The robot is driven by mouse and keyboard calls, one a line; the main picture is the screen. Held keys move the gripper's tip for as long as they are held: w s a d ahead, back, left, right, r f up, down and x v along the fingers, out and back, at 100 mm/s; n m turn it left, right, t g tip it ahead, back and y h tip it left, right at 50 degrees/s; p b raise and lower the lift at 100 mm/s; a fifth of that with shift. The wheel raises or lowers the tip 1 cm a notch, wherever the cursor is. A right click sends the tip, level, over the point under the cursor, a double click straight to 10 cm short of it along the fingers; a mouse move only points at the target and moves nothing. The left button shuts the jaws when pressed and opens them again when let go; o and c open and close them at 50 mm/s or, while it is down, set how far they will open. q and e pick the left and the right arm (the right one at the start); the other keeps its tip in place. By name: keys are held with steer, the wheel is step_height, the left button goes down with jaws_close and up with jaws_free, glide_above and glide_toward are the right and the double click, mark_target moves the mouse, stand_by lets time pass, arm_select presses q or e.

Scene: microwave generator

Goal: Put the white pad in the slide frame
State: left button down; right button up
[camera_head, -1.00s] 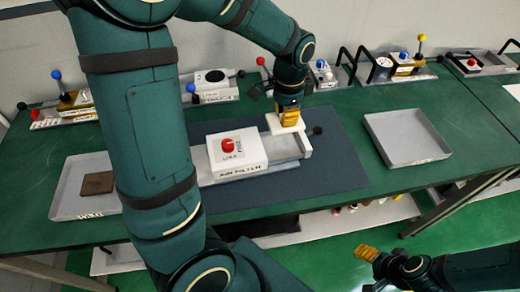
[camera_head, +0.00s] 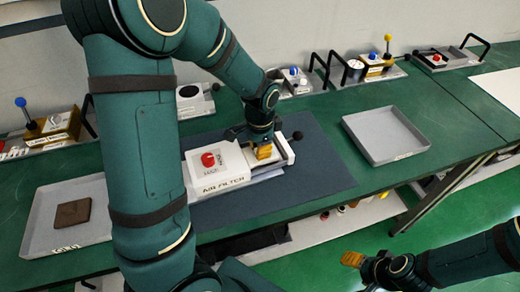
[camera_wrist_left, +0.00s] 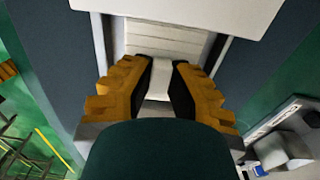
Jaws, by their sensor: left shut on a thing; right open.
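The white air filter box with a red knob (camera_head: 207,160) sits on the dark mat. Its slide frame (camera_head: 287,151) sticks out to the right and ends in a black knob. In the left wrist view the frame (camera_wrist_left: 165,40) shows as a pale ribbed bed between two rails. My left gripper (camera_head: 264,152) is down at the slide frame, beside the box. In the left wrist view its yellow fingers (camera_wrist_left: 160,85) are shut on the white pad (camera_wrist_left: 159,80), over the frame. Whether the pad touches the frame is hidden. My right gripper (camera_head: 353,259) is open and empty, off the table's front.
A grey tray (camera_head: 35,238) with a brown pad (camera_head: 72,212) lies at the left. An empty grey tray (camera_head: 414,148) lies at the right. Several small devices with knobs line the back. The dark mat (camera_head: 325,175) is clear right of the slide frame.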

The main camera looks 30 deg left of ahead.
arm_select(q)
steer(key=shift+f, duration=0.15)
steer(key=c, duration=1)
jaws_free()
steer(key=shift+r, duration=0.55)
step_height(320, 180, up, 11)
steer(key=p, duration=0.2)
steer(key=shift+r, duration=0.1)
